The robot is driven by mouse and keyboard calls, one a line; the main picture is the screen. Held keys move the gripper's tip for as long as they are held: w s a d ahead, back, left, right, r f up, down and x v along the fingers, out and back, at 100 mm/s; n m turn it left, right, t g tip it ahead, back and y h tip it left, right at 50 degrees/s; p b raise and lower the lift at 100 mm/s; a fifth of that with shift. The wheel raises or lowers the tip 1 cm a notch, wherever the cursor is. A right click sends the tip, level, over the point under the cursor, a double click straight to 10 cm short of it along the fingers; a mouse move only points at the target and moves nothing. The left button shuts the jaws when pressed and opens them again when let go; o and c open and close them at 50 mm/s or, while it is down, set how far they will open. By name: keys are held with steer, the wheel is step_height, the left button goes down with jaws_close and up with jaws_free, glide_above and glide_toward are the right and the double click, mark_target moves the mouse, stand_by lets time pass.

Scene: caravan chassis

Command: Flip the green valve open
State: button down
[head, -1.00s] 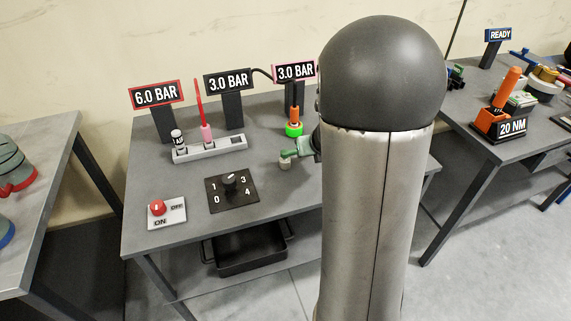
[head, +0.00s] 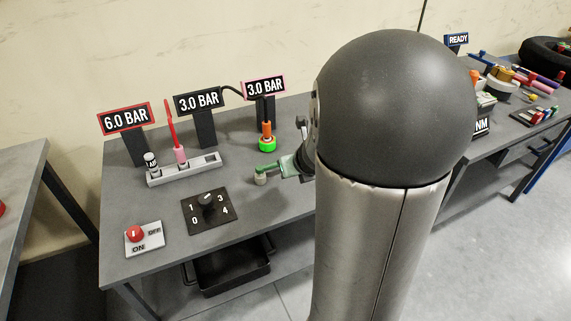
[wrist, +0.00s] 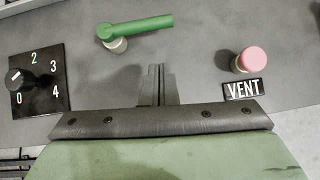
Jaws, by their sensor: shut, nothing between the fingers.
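The green valve has a green lever on a short pale round stem. In the wrist view its lever (wrist: 140,27) lies near the top, pointing right and slightly up from the stem (wrist: 117,44). In the head view the valve (head: 266,171) is on the grey table, left of my arm. My gripper (wrist: 157,72) is shut and empty. In the wrist view its fingertips are just below the lever, with grey table showing between them. In the head view my arm's dark cap and column hide part of the wrist, so the fingertips are unclear.
A numbered dial plate (wrist: 37,80) lies left of my gripper. A pink button (wrist: 250,60) and a VENT label (wrist: 243,90) are at right. In the head view a grey block (head: 184,169), gauge signs (head: 199,101) and an orange-green fitting (head: 267,138) stand farther back.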

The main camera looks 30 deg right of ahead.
steer(key=p+v, duration=0.3)
steer(key=v, duration=0.4)
steer(key=shift+d, duration=0.2)
steer(key=shift+s, duration=0.1)
